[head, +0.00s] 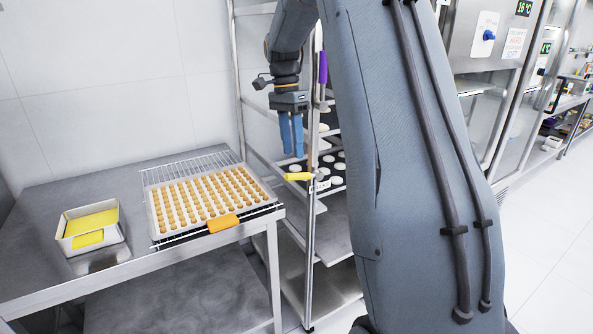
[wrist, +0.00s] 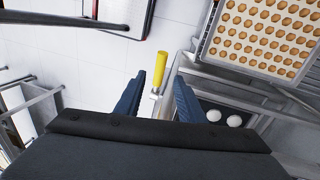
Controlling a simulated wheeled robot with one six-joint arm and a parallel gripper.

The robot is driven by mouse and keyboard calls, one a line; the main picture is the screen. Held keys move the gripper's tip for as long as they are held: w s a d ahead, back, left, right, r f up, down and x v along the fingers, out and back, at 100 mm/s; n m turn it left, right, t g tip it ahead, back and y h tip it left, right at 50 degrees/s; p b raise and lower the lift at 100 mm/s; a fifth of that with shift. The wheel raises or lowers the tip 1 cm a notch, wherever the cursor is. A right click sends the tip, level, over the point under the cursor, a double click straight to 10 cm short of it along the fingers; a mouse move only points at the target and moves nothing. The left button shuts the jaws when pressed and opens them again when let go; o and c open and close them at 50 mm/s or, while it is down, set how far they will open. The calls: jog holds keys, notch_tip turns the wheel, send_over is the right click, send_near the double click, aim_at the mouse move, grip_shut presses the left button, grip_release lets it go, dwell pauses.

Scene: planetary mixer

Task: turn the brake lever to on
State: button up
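The brake lever (head: 298,177) is a yellow handle on the front post of a steel rack, beside a small white label (head: 319,186) too small to read fully. In the head view the handle lies roughly level and points left. My gripper (head: 292,154) hangs above it with blue fingers pointing down, apart from the lever. In the wrist view the yellow handle (wrist: 160,70) shows between and beyond the fingertips of my open gripper (wrist: 158,79). Nothing is held. I cannot tell the exact gap between fingertips and handle.
A steel table (head: 130,260) stands left of the rack. A tray of small round pieces (head: 207,196), with an orange item (head: 223,223) at its edge, overhangs toward the rack. A container with yellow contents (head: 90,228) sits further left. Rack shelves hold dark trays behind the lever.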

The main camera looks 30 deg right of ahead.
aim_at(302, 175)
jog(key=f, duration=0.2)
jog(key=s+f+p, duration=0.1)
jog(key=f, duration=0.2)
jog(key=f+p, duration=0.1)
jog(key=f, duration=0.1)
jog(key=shift+s+d+f, duration=0.2)
jog(key=shift+f, duration=0.05)
grip_shut()
